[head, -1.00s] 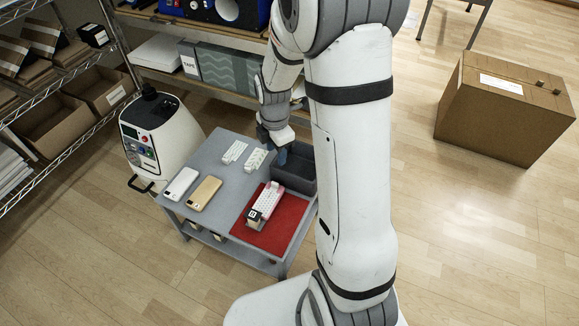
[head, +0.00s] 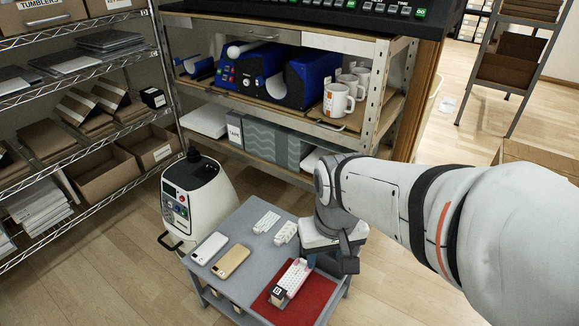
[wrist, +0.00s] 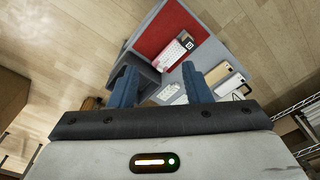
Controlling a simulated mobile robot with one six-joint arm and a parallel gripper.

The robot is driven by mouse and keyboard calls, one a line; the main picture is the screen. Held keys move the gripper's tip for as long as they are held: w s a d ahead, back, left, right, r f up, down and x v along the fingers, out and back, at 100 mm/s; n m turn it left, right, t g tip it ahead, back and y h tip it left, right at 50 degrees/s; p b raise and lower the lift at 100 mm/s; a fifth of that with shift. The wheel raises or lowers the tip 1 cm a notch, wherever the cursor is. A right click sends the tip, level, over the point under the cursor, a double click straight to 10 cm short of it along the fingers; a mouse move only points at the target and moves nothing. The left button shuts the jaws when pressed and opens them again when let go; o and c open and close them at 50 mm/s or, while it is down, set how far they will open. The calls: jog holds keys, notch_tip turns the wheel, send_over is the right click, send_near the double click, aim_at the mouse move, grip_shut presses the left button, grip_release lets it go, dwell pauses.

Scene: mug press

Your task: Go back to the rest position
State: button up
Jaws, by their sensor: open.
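My gripper (wrist: 162,87) shows in the wrist view with its two blue fingers spread apart and nothing between them. In the head view my gripper (head: 328,262) hangs at the right side of the grey cart (head: 232,225), above its top; its fingers are partly hidden there. My white arm reaches in from the right edge of the head view. On the cart a pink and white item (head: 292,276) lies on a red mat (head: 312,302), with a small dark block (head: 278,296) at its front end.
A white phone case (head: 209,248) and a gold one (head: 231,262) lie on the cart's left. A white machine (head: 192,200) stands beside the cart. Behind is a shelf with a blue mug press (head: 262,75) and white mugs (head: 338,98). A cardboard box (head: 535,160) is at right.

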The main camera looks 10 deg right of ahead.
notch_tip(320, 180, up, 30)
jog(key=t+p, duration=0.1)
jog(key=p, duration=2.6)
jog(key=shift+s, duration=0.15)
jog(key=shift+d, duration=0.1)
jog(key=shift+c, duration=0.2)
